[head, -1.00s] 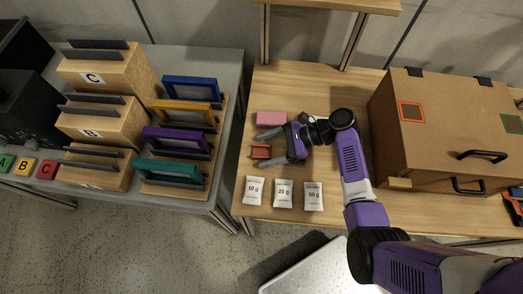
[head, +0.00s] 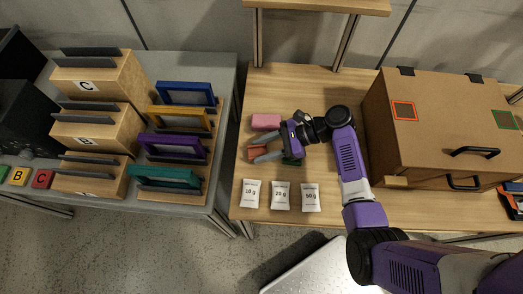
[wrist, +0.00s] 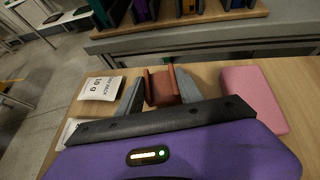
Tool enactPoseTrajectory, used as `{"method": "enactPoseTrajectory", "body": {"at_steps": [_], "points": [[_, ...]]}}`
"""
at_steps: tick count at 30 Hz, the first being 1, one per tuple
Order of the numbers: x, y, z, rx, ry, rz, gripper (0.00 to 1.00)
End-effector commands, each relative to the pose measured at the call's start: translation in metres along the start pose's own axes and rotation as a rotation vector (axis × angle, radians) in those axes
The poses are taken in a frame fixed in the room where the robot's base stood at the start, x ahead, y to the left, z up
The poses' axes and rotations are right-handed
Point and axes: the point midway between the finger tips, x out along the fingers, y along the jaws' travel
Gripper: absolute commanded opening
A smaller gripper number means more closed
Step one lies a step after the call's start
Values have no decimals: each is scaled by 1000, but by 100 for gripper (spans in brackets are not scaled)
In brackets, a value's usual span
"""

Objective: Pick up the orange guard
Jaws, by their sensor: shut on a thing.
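The orange guard (head: 257,152) is a small red-brown, channel-shaped piece with raised sides at the front left of the wooden table. It also shows in the wrist view (wrist: 162,88). My gripper (head: 254,151) reaches in from the right, with one grey finger on each side of the guard. In the wrist view my gripper (wrist: 161,84) is shut on it, the fingers touching its two sides. The guard is at or very near the tabletop; I cannot tell whether it is clear of it. Its near end is partly hidden by my gripper body.
A pink block (head: 266,121) lies close behind the guard. Three white packets, the nearest a 10 g packet (head: 250,193), lie in front. A large cardboard-brown box (head: 440,130) stands right. Coloured frames stand on the left table.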

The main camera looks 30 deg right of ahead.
Motion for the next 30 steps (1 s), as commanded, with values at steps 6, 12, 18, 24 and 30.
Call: {"method": "enactPoseTrajectory", "body": {"at_steps": [6,12,18,24,30], "points": [[-26,0,49,-8,0,-2,5],[-53,0,98,-7,0,-2,5],[-74,0,135,-5,0,-1,4],[-84,0,155,-3,-1,0,4],[-87,1,160,-1,0,1,4]]}}
